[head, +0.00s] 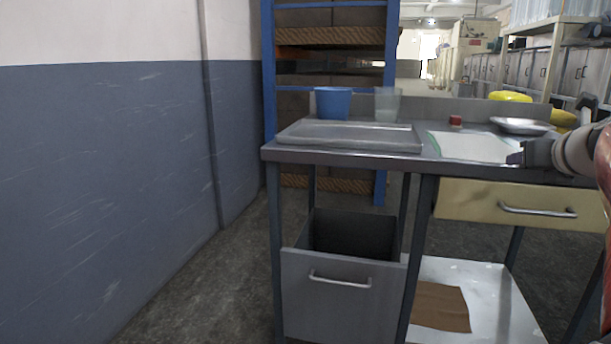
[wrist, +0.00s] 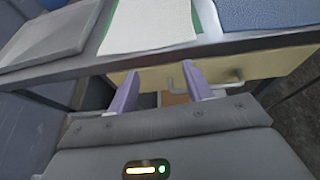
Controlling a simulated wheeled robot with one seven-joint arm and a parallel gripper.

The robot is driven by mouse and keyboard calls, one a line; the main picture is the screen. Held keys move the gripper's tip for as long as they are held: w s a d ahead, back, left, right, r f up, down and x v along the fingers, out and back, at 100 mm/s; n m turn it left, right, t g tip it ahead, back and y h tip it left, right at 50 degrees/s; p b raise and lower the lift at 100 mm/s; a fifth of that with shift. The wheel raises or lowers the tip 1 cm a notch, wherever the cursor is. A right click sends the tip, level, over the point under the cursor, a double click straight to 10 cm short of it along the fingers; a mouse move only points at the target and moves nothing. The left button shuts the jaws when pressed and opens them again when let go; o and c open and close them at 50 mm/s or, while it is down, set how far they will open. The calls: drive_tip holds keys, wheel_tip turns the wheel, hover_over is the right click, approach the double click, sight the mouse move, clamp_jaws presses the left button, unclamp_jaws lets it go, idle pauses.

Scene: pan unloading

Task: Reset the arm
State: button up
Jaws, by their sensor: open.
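My gripper (head: 516,157) shows at the right in the head view, beside the front edge of the metal table (head: 340,155). In the wrist view my gripper (wrist: 160,88) has its two purple fingers spread apart with nothing between them. The closed cream drawer (wrist: 245,68) of the table lies beyond the fingertips. A metal pan (head: 522,126) sits on the table at the back right in the head view, close to my arm.
On the tabletop are a grey tray (head: 350,136), a blue container (head: 333,103), a clear cup (head: 387,105), a white-and-green sheet (head: 470,147) and a small red item (head: 455,121). An open grey bin (head: 340,295) juts out below. Floor at the left is clear.

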drive_tip(key=s+a+f+n+g+y, duration=0.2)
drive_tip(key=s+a+f+n, duration=0.35)
drive_tip(key=a+n, duration=0.4)
drive_tip(key=s+a+f+n+g+y, duration=0.1)
drive_tip(key=s+a+f+n+g, duration=0.1)
drive_tip(key=s+a+f+n, duration=0.55)
drive_tip(key=s+a+f+n+g, duration=0.3)
drive_tip(key=s+a+f+n, duration=0.7)
drive_tip(key=n, duration=1.1)
drive_tip(key=s+f, duration=0.3)
drive_tip(key=shift+a+g, duration=0.4)
